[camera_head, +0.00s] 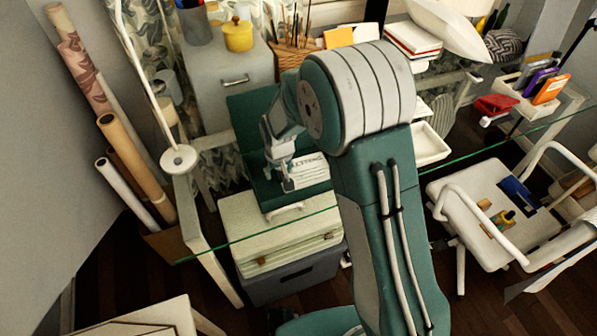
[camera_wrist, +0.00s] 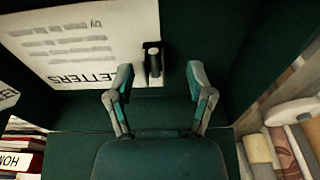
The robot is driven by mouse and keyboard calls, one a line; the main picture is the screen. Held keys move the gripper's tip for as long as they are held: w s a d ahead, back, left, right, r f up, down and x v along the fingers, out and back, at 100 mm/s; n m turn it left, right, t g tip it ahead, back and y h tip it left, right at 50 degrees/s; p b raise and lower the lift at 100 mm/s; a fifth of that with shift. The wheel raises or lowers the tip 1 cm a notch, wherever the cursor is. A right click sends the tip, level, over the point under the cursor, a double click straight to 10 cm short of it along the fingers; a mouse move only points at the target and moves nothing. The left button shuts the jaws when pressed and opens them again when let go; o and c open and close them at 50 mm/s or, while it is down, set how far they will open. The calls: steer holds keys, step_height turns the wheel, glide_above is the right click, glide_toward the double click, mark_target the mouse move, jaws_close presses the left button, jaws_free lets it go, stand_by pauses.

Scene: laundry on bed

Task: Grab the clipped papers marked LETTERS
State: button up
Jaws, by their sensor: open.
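The white papers marked LETTERS (camera_wrist: 80,45) lie on a dark green surface at the upper left of the wrist view. They also show in the head view (camera_head: 312,168), partly hidden by my arm. A black clip (camera_wrist: 153,66) with a light end grips the papers' right edge. My gripper (camera_wrist: 160,78) is open, with one finger on each side of the clip's position in the picture. I see no finger closed on the clip, and the gap in depth is hard to judge. In the head view my gripper (camera_head: 285,180) is just left of the papers.
A glass tabletop (camera_head: 400,170) spans the scene. A cabinet (camera_head: 222,75) stands behind the green surface, and a pale box (camera_head: 270,228) is below. Rolled tubes (camera_head: 130,165) lean at left. A white chair (camera_head: 495,205) stands at right. Books (camera_wrist: 22,150) show lower left in the wrist view.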

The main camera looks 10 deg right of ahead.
steer(key=shift+w+d+f, duration=0.1)
steer(key=shift+f, duration=0.25)
steer(key=shift+d, duration=0.15)
steer(key=shift+c, duration=0.3)
jaws_close()
steer(key=shift+a+r, duration=0.2)
steer(key=shift+r, duration=0.45)
steer(key=s+a, duration=0.2)
steer(key=a, duration=0.1)
steer(key=shift+s+r, duration=0.25)
steer(key=shift+r, duration=0.1)
step_height(320, 180, up, 13)
